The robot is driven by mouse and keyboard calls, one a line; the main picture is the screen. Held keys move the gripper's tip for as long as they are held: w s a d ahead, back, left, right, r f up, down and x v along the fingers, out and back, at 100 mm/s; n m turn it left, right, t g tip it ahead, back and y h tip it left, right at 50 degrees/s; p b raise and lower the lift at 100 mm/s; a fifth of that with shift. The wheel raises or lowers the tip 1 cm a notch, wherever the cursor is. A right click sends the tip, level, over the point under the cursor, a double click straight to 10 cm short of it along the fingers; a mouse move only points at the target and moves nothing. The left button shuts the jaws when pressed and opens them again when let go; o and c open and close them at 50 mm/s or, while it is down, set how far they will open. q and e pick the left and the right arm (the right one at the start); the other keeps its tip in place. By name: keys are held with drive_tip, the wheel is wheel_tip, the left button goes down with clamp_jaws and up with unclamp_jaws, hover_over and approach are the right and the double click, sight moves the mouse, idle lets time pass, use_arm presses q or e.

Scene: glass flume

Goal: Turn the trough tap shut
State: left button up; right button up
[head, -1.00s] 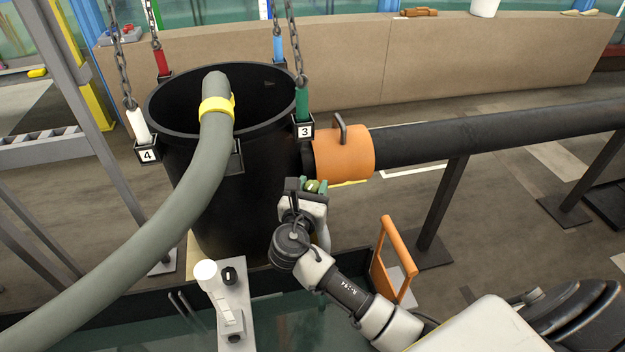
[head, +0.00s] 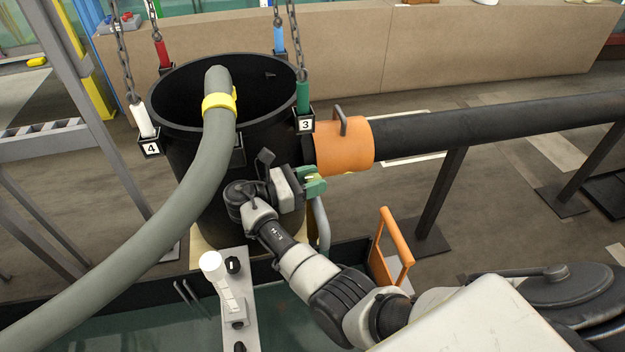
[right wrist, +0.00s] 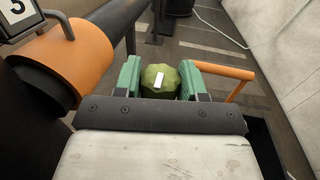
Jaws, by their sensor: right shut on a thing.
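The trough tap shows in the right wrist view as a round olive-green knob (right wrist: 160,82) with a white mark on top. It sits between the two green fingers of my right gripper (right wrist: 160,80), which is shut on it. In the head view, my right gripper (head: 315,182) is beside the black tank, below the orange collar, and mostly covers the knob. A grey curved pipe (head: 322,226) runs down from there to the trough (head: 290,300). My left gripper is not in view.
The black tank (head: 190,180) hangs on chains, with a thick grey hose (head: 150,240) over its rim. An orange collar (head: 343,148) joins it to a black pipe (head: 480,126). An orange handle (head: 395,238) stands right of the trough. A white fitting (head: 225,285) stands in front.

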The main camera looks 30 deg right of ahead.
drive_tip(key=shift+m+g+y, duration=0.3)
drive_tip(key=shift+m+g, duration=0.6)
drive_tip(key=shift+g, duration=0.5)
drive_tip(key=o, duration=0.9)
drive_tip(key=shift+d, duration=0.1)
